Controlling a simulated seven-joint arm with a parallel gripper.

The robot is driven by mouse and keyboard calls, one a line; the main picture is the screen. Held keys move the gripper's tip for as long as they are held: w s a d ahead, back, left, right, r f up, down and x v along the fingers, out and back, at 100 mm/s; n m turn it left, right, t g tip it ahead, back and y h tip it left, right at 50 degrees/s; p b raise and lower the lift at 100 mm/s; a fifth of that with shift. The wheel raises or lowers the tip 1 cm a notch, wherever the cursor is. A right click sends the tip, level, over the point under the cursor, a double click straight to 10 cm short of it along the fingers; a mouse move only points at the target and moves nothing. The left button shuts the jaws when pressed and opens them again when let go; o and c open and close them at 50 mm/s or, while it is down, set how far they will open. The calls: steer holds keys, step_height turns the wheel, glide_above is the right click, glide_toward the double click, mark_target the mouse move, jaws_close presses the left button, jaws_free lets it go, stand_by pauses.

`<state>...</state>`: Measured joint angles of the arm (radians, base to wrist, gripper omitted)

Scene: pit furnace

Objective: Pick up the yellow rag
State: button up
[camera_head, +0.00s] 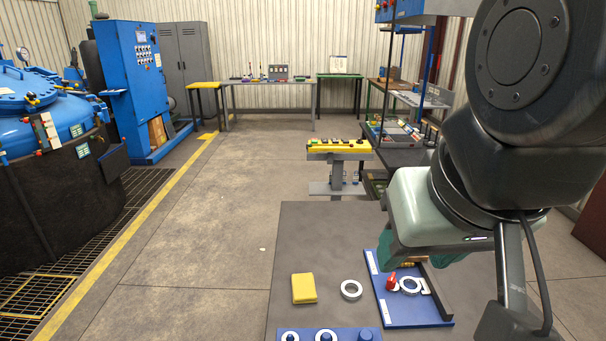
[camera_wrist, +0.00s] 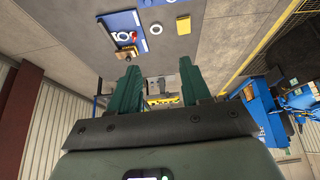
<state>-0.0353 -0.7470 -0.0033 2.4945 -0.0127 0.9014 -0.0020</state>
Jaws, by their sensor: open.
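The yellow rag (camera_head: 304,288) is a small folded block lying flat on the grey table (camera_head: 300,232), left of a pale metal ring. It also shows small near the top of the wrist view (camera_wrist: 183,25), beyond my fingertips. My gripper (camera_wrist: 160,66) is open, with two green fingers apart and nothing between them. In the head view its fingers are partly hidden by the pale hand body, above the right side of the table. It is right of the rag and apart from it.
A metal ring (camera_head: 351,290) lies beside the rag. A blue fixture plate (camera_head: 405,312) with a red part stands right of it. A blue block with round pieces (camera_head: 292,337) is at the table's near edge. The table left of and behind the rag is clear.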

steer(key=o, duration=0.9)
steer(key=g, duration=0.5)
glide_above(304, 285)
step_height(304, 285, down, 31)
steer(key=shift+n+g, duration=0.3)
steer(key=f, duration=0.7)
steer(key=shift+w+a, duration=0.1)
steer(key=shift+a, duration=0.3)
steer(key=shift+d+f, duration=0.2)
steer(key=shift+f, duration=1.3)
steer(key=shift+d+f, duration=0.15)
steer(key=shift+f, duration=1.3)
